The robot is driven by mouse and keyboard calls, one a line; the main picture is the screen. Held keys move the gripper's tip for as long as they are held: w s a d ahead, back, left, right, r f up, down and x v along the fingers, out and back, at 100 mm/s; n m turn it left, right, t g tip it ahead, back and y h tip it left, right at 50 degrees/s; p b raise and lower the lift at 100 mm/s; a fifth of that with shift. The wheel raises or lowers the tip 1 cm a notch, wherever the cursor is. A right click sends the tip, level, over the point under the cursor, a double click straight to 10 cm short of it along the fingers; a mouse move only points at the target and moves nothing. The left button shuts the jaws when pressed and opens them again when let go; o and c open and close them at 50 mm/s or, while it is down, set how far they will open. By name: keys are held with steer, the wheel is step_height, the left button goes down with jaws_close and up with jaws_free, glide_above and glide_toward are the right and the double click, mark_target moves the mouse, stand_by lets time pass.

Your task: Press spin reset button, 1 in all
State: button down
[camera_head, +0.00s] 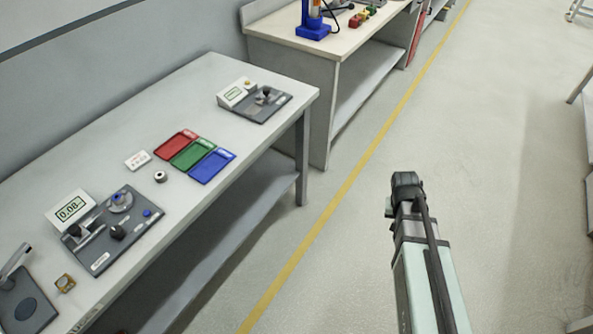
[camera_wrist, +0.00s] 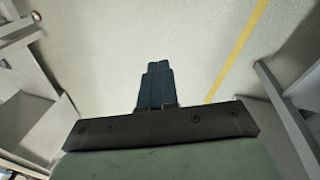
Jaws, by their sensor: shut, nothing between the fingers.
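A dark test device (camera_head: 112,262) with a display reading about 0.08 (camera_head: 69,210) lies on the grey bench at left. It carries a small blue button (camera_head: 148,212), a black knob (camera_head: 117,232) and a blue-topped round part (camera_head: 119,199). A second device (camera_head: 268,106) with a display and a small yellow button (camera_head: 247,82) lies at the bench's far end. I cannot tell from labels which button is the spin reset. My gripper (camera_wrist: 157,68) is shut and empty over the floor, right of the bench. In the head view my wrist end is apart from both devices.
Red, green and blue trays (camera_head: 177,144) lie mid-bench, with a small white label card (camera_head: 138,160) and a ring (camera_head: 160,177) near them. Another bench (camera_head: 330,48) stands beyond. The floor (camera_head: 470,150) around the yellow line is clear.

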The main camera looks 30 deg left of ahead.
steer(key=s+a+r+n+t, duration=0.1)
steer(key=s+a+r, duration=0.15)
steer(key=a, duration=0.75)
steer(key=s+a+r+n+t, duration=0.15)
steer(key=a+r, duration=0.25)
steer(key=a, duration=0.7)
steer(key=s+a+r+n+t, duration=0.1)
steer(key=s+a+r, duration=0.3)
steer(key=s+a, duration=0.3)
steer(key=s+a+r+n+t+y, duration=0.1)
steer(key=s+a+r, duration=0.4)
steer(key=s+a, duration=0.3)
steer(key=s+a+r+n+t, duration=0.2)
steer(key=s+a+r, duration=0.2)
steer(key=s+a, duration=0.4)
steer(key=shift+s+a+r, duration=0.1)
steer(key=shift+s+a, duration=0.05)
steer(key=shift+a, duration=1.35)
steer(key=shift+s+a+r, duration=0.1)
steer(key=shift+a, duration=1.4)
step_height(320, 180, up, 8)
steer(key=n+t+y, duration=0.1)
steer(key=y, duration=0.2)
glide_above(143, 214)
steer(key=shift+f, duration=0.15)
steer(key=shift+f, duration=4.4)
